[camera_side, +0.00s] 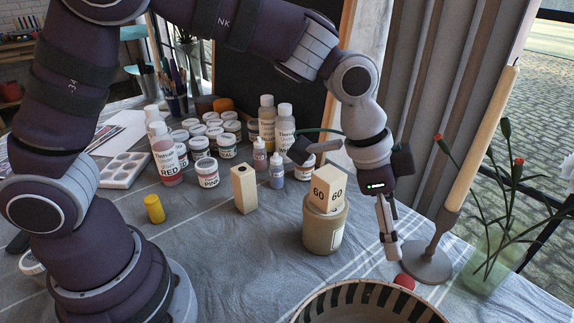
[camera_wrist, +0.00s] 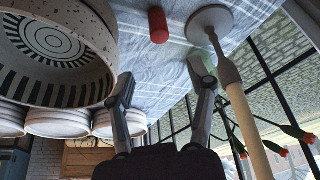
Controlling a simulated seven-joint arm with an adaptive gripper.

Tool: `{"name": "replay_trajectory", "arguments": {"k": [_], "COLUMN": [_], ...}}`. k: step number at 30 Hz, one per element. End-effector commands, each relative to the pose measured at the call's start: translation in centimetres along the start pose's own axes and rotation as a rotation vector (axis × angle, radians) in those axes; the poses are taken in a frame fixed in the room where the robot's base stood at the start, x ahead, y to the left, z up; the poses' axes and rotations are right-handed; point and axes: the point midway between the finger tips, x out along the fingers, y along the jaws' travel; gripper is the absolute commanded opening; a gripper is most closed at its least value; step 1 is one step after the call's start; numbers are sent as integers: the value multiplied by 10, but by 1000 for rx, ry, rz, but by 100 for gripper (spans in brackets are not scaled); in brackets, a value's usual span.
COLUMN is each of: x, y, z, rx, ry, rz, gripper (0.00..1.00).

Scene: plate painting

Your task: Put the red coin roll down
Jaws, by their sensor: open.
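The red coin roll (camera_side: 404,281) rests on the grey cloth between the candle holder's round foot and the striped bowl, just below my gripper. In the wrist view the red coin roll (camera_wrist: 158,25) is seen whole, apart from both fingers. My gripper (camera_side: 391,247) points down over the cloth beside the candle holder. In the wrist view my gripper (camera_wrist: 163,80) has its two fingers spread wide with nothing between them. The side view shows only the top of the roll; its lower part is hidden by the bowl's rim.
The striped bowl (camera_side: 312,309) is at the front. A candle holder (camera_side: 427,264) with a tall candle (camera_side: 482,140) stands close right of my gripper, with flowers in a glass vase (camera_side: 488,262) beyond. A jar (camera_side: 322,232) bearing a numbered block (camera_side: 333,188) stands left.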

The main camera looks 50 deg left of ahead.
Motion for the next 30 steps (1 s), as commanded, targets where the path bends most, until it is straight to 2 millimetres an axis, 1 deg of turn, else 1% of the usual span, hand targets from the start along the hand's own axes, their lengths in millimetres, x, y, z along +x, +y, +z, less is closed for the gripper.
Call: {"name": "replay_trajectory", "arguments": {"k": [4,5,7,8,9,11,12,15,18,21,24,30], "x": [-18,-26,-52,-64,-82,-105,-118,-140,-148,-150,-150,-150], "y": [-4,-7,-17,-21,-24,-27,-27,-21,-14,-9,-8,-8], "z": [4,8,23,32,48,73,90,130,159,173,177,176], "rx": [-28,-53,-142,-193,-268,-385,-463,-644,-772,-838,-857,-854], "ry": [4,6,14,17,23,33,41,62,79,87,89,89], "rz": [-18,-32,-81,-107,-144,-201,-239,-320,-373,-399,-406,-405], "gripper": [56,56,56,56,56,56,56,56,56,56,56,56]}}
